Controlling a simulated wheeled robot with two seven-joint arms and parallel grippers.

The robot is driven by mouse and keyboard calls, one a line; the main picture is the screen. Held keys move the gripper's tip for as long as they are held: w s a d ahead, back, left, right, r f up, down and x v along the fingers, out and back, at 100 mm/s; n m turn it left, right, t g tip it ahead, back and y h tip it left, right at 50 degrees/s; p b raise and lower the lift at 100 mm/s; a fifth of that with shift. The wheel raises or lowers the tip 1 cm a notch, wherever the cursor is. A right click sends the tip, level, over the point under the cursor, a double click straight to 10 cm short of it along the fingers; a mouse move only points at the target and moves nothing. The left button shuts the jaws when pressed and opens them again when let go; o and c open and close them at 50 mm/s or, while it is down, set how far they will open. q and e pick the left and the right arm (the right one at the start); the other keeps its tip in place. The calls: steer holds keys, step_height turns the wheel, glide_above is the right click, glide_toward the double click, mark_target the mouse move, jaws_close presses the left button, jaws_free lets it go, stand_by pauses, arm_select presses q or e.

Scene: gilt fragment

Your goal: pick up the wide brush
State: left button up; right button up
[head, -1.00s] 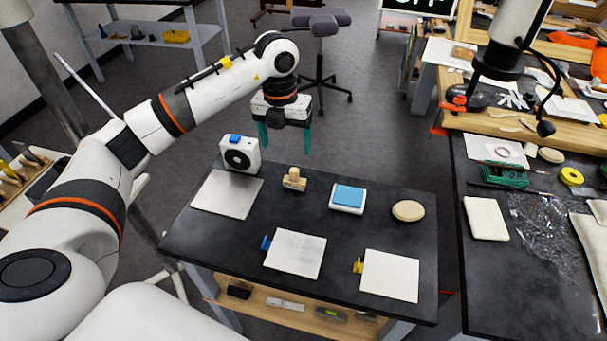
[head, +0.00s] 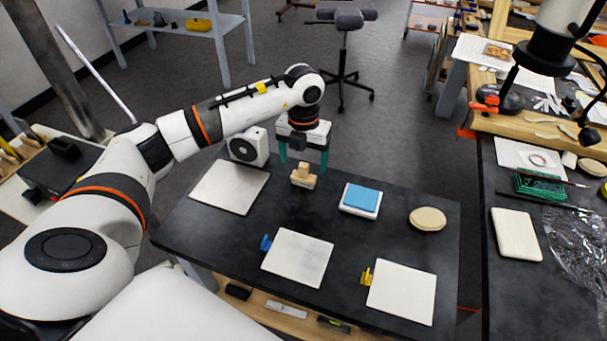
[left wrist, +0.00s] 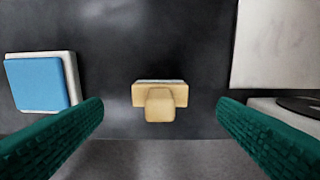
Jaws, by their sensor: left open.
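The wide brush (head: 303,176) is a small pale wooden block with a raised handle, standing on the black table (head: 215,232) near its far edge. In the left wrist view the brush (left wrist: 159,98) shows from above, between the two fingers and ahead of them, with a pale strip along its far side. My left gripper (head: 304,160) is open, its green fingers above and just behind the brush in the head view. In the left wrist view the gripper (left wrist: 160,130) has nothing between its fingertips. My right gripper is not in view.
A blue sponge-like pad on a white base (head: 360,197) and a round tan disc (head: 427,219) lie right of the brush. A white boxy device with a round black front (head: 248,146) stands to its left. White panels (head: 229,188) lie on the table.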

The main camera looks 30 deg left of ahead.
mark_target(303, 176)
arm_select(q)
steer(key=shift+w+f, duration=0.1)
steer(key=shift+f, duration=0.6)
step_height(303, 176, down, 4)
steer(key=shift+f+p, duration=0.15)
steer(key=shift+p, duration=0.7)
steer(key=shift+f, duration=0.2)
steer(key=c, duration=1.1)
step_height(303, 176, up, 10)
steer(key=shift+r+b, duration=0.1)
steer(key=shift+b, duration=0.9)
steer(key=shift+c, duration=0.2)
steer(key=o, duration=0.5)
steer(key=c, duration=0.3)
